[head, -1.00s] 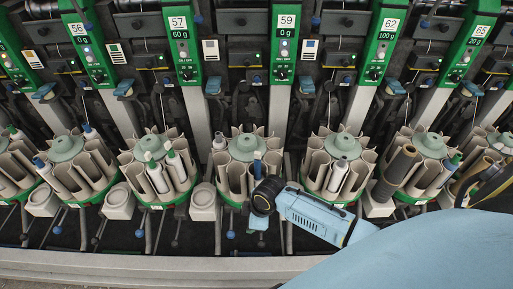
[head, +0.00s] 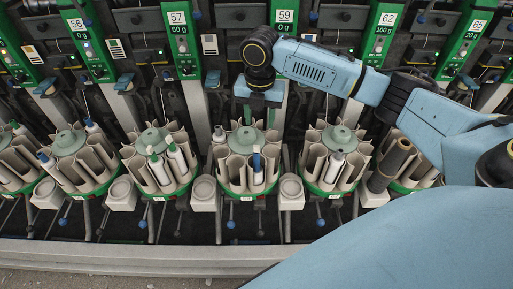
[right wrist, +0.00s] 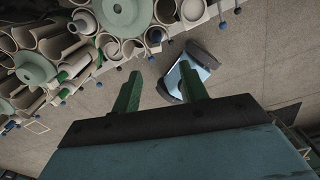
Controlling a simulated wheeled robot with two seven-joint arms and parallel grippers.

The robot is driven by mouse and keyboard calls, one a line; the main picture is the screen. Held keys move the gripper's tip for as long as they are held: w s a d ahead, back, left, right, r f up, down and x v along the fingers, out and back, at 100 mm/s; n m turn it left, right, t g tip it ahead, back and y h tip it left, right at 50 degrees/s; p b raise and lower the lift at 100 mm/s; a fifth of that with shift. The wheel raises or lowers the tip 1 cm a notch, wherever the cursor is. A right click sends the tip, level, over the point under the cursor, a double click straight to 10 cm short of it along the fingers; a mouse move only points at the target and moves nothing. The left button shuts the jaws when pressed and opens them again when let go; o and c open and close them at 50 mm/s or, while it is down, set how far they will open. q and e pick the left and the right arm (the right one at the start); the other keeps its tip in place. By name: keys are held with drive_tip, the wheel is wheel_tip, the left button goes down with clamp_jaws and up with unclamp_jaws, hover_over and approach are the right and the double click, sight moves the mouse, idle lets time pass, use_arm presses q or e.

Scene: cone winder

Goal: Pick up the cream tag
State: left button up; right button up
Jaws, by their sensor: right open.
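A small plain cream tag (head: 209,44) is on the dark machine front, between the green panels marked 57 and 59. I do not see it in the right wrist view. My right gripper (head: 259,116) is below and to the right of the tag in the head view, over the unit under panel 59, with its fingers pointing down. In the right wrist view its two green fingers (right wrist: 160,84) are spread apart with nothing between them. My left gripper is not in view.
Striped cards (head: 117,48) hang between other panels. Round bobbin magazines (head: 156,140) with tubes stand in a row below the panels, and several show at upper left in the right wrist view. A grey rail (head: 110,256) runs along the front. Bare floor shows beyond it.

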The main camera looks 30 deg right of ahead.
hover_over(257, 146)
drive_tip(key=f, duration=0.4)
drive_tip(key=shift+s+d+f, duration=0.15)
drive_tip(key=shift+d+f, duration=0.1)
drive_tip(key=shift+f, duration=0.1)
drive_tip(key=shift+w+a+f, duration=0.1)
drive_tip(key=shift+a+f, duration=0.05)
drive_tip(key=shift+f, duration=1.3)
drive_tip(key=shift+w+a+f, duration=0.1)
drive_tip(key=shift+a+f, duration=0.05)
drive_tip(key=shift+f, duration=1.3)
drive_tip(key=shift+c, duration=0.4)
drive_tip(key=c, duration=0.7)
